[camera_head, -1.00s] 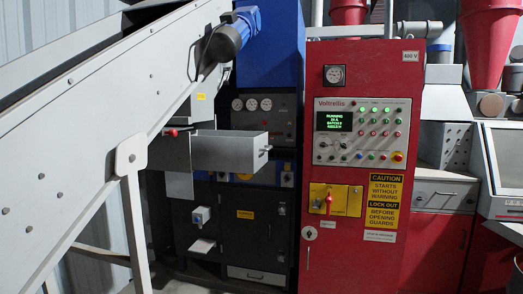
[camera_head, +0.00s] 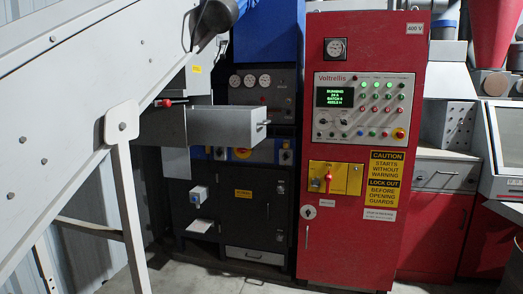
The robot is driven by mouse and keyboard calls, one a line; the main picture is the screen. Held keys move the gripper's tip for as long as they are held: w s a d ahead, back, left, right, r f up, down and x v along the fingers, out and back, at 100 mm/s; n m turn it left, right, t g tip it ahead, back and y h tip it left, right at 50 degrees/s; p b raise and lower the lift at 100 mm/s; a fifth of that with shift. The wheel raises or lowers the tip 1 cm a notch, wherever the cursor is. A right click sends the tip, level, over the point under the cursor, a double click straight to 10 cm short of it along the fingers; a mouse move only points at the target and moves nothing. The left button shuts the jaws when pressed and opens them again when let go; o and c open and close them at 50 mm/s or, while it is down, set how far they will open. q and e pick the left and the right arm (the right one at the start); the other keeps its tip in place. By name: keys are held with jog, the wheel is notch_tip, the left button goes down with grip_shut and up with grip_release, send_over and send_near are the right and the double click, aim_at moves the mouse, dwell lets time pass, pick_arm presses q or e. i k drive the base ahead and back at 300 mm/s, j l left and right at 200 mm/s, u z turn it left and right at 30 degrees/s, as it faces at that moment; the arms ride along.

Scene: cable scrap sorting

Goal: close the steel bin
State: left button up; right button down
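A grey metal box (camera_head: 227,128), which looks like the steel bin, juts out beside the conveyor, in front of the blue and black machine. Its near side is plain, and a small knob or pin (camera_head: 263,124) sticks out at its right end. Its top looks open, but I cannot see what is inside. A red-handled part (camera_head: 168,102) is just above its left end. Neither of my grippers is in view.
The pale conveyor frame (camera_head: 60,110) slants across the left, with a support leg (camera_head: 131,215) reaching down. A red control cabinet (camera_head: 352,240) stands right of the bin. A grey cabinet (camera_head: 446,174) stands farther right. Some bare floor (camera_head: 195,277) shows at the bottom.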

aim_at(224, 126)
jog(key=i+l+u, duration=0.1)
jog(key=i+u, duration=0.2)
jog(key=i, duration=0.7)
